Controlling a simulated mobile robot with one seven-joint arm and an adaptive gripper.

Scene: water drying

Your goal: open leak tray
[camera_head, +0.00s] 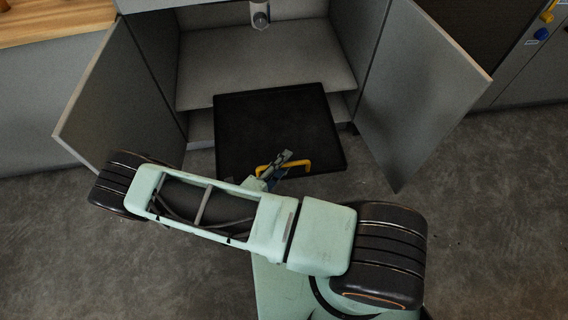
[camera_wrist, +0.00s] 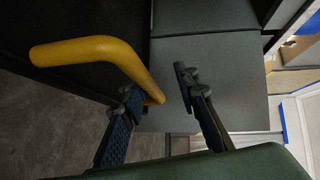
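The leak tray (camera_head: 276,118) is a flat black tray at the bottom of the open cabinet, sticking out well past the shelf above it. Its yellow handle (camera_head: 309,167) is on the front edge and shows large in the wrist view (camera_wrist: 85,50). My gripper (camera_head: 284,160) is at the handle, over the tray's front edge. In the wrist view my gripper (camera_wrist: 159,94) has its two fingers spread apart. One end of the handle shows between them, partly behind the left finger. I cannot tell whether a finger touches it. My arm hides part of the tray's front edge.
The left cabinet door (camera_head: 112,95) and right cabinet door (camera_head: 423,90) stand wide open on either side of the tray. A grey shelf (camera_head: 262,65) is above the tray's rear. Grey floor (camera_head: 490,220) is clear to the right.

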